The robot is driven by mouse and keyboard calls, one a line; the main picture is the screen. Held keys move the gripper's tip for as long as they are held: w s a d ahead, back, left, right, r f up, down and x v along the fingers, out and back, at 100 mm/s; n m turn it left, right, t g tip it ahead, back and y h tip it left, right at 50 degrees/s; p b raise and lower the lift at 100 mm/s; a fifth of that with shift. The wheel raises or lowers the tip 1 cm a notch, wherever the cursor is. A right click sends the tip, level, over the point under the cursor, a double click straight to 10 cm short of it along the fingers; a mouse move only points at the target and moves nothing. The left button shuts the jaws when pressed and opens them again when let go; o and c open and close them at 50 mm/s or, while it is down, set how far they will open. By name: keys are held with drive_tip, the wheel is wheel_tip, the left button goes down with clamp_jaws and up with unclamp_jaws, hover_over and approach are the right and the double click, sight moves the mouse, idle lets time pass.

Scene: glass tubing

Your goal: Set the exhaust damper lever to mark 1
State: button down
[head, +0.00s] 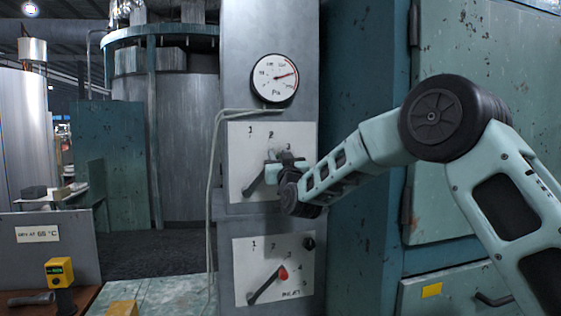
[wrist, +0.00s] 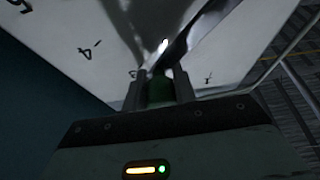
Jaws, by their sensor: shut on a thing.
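The upper lever panel (head: 240,150) is a pale plate on the grey column, with marks 1, 2 and 3 visible; its name label is not visible. Its dark lever (head: 256,181) slants from lower left to upper right, roughly toward mark 3, though the exact setting is hard to tell. My gripper (head: 272,168) is at the lever's upper end. In the wrist view my gripper (wrist: 160,92) is shut on the lever's green knob (wrist: 160,88), and the lever (wrist: 190,45) runs on beyond it. Marks 4 and 5 also show there.
A pressure gauge (head: 275,78) sits above. A thin pipe (head: 210,190) runs down left of the panels. A teal cabinet (head: 365,230) stands close on the right.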

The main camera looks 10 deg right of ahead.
drive_tip(key=a+r+n+y+b, duration=0.1)
drive_tip(key=a+n, duration=0.1)
drive_tip(key=a+n+y+b, duration=0.1)
drive_tip(key=n+b, duration=0.1)
drive_tip(key=n, duration=0.1)
drive_tip(key=a+r+n+y+b, duration=0.1)
drive_tip(key=a+n, duration=0.1)
drive_tip(key=shift+a+r+g+y+b, duration=0.3)
drive_tip(key=shift+a+g+y+b, duration=0.05)
drive_tip(key=shift+g+y, duration=0.05)
drive_tip(key=shift+a+r+n+g+y+b, duration=0.15)
drive_tip(key=shift+a+n+g+y+b, duration=0.15)
drive_tip(key=shift+a+n, duration=0.55)
drive_tip(key=shift+a+r+n+g+y+b, duration=0.2)
drive_tip(key=shift+a+n+y+b, duration=0.3)
drive_tip(key=shift+n, duration=0.55)
drive_tip(key=shift+a, duration=0.15)
drive_tip(key=c, duration=1.1)
unclamp_jaws()
drive_tip(key=shift+a, duration=0.1)
drive_tip(key=shift+c, duration=0.2)
